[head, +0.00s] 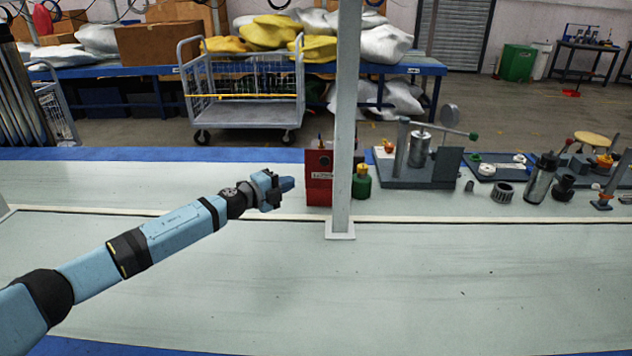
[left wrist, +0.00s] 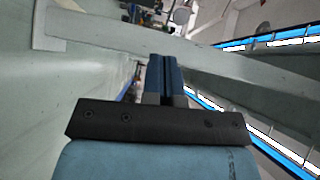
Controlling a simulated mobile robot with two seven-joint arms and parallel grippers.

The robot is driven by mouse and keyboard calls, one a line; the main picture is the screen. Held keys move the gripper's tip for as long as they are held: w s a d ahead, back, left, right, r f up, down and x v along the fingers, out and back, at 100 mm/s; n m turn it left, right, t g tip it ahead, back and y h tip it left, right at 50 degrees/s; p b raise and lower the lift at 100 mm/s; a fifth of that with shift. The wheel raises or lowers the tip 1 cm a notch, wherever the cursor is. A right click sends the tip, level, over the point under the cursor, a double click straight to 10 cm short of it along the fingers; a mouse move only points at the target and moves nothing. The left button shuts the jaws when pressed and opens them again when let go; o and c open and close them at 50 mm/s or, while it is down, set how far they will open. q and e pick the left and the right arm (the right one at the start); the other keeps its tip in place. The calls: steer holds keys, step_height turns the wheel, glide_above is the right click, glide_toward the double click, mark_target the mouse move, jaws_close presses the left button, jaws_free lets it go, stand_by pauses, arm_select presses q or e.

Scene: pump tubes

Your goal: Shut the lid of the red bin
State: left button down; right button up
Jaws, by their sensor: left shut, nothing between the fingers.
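The red bin (head: 319,190) is a small red box with a pale label on its front, standing on the far part of the bench just left of the grey post. A darker red upright panel (head: 318,162) shows above the label; I cannot tell for certain whether it is the raised lid. My left gripper (head: 288,184) is shut and empty, its blue fingertips pointing right, close to the bin's left side in the picture. Contact cannot be made out. In the left wrist view, the shut fingers (left wrist: 165,80) point away over the bench, and the bin is not clearly seen.
The grey post (head: 345,120) rises from the bench beside the bin. A green container (head: 361,186) stands right of the post. A pump fixture (head: 420,172) and several loose parts stand farther right. The front of the bench (head: 400,290) is clear.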

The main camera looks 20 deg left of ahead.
arm_select(q)
steer(key=b, duration=0.2)
glide_toward(325, 162)
steer(key=s+d, duration=0.1)
steer(key=d, duration=0.2)
steer(key=shift+w+d+f+b, duration=0.1)
steer(key=shift+w+b, duration=0.9)
steer(key=shift+w, duration=0.6)
steer(key=shift+w+d+f+b, duration=0.1)
steer(key=shift+w+b, duration=0.9)
steer(key=shift+w, duration=0.65)
arm_select(e)
steer(key=shift+a+f+n+g+y, duration=0.3)
steer(key=shift+a+f+y, duration=0.4)
steer(key=shift+a+f, duration=0.25)
arm_select(q)
steer(key=shift+r, duration=0.1)
